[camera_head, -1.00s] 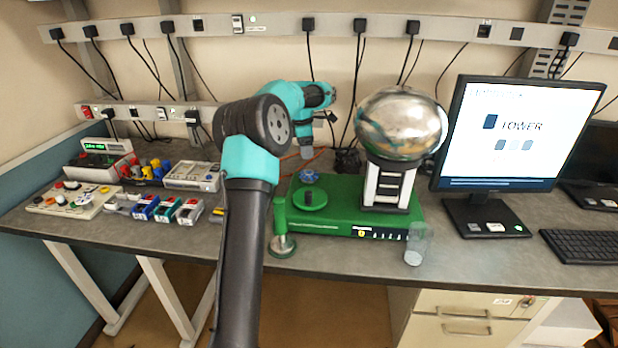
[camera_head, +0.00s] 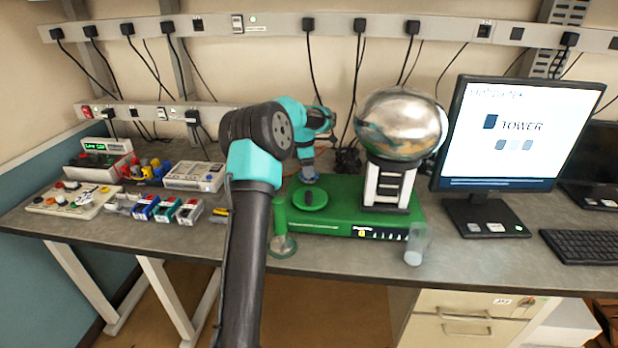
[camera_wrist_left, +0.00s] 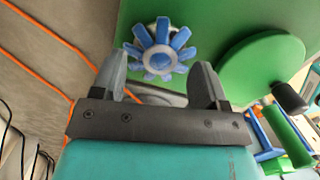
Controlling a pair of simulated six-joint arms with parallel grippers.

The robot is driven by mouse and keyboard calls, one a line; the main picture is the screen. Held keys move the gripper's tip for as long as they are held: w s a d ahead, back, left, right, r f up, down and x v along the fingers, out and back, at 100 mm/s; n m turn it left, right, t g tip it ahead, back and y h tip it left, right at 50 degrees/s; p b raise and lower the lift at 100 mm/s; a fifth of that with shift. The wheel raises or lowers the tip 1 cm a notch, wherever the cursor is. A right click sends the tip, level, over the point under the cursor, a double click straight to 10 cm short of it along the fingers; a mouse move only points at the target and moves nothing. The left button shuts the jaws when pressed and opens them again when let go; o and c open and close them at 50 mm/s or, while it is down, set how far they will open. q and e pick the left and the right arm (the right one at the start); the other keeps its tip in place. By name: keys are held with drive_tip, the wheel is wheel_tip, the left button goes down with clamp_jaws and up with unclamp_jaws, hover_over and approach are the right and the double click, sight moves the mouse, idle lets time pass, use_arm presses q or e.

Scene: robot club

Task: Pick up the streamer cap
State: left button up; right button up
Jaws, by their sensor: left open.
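The streamer cap (camera_wrist_left: 160,49) is a small blue and white piece with spokes like a flower, seen on the green base. In the left wrist view it lies just past and roughly between the fingertips, with space to each finger. My left gripper (camera_wrist_left: 158,72) is open and empty. In the head view the left gripper (camera_head: 308,176) is small and points down at the back left of the green base (camera_head: 340,205), where it mostly hides the cap. I cannot tell its exact height above the cap. My right gripper is not in view.
A green disc with a black knob (camera_head: 310,198) sits close beside the cap. A large metal sphere (camera_head: 400,124) stands on the base to the right. Orange cables (camera_wrist_left: 45,35) lie on the bench left of the base. A clear cup (camera_head: 416,245) stands at the front.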

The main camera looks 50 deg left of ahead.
use_arm(q)
drive_tip(key=shift+w+d+f, duration=0.1)
drive_tip(key=shift+f, duration=0.8)
drive_tip(key=c, duration=1)
drive_tip(key=shift+r, duration=0.1)
wheel_tip(320, 180, up, 10)
drive_tip(key=shift+f, duration=0.1)
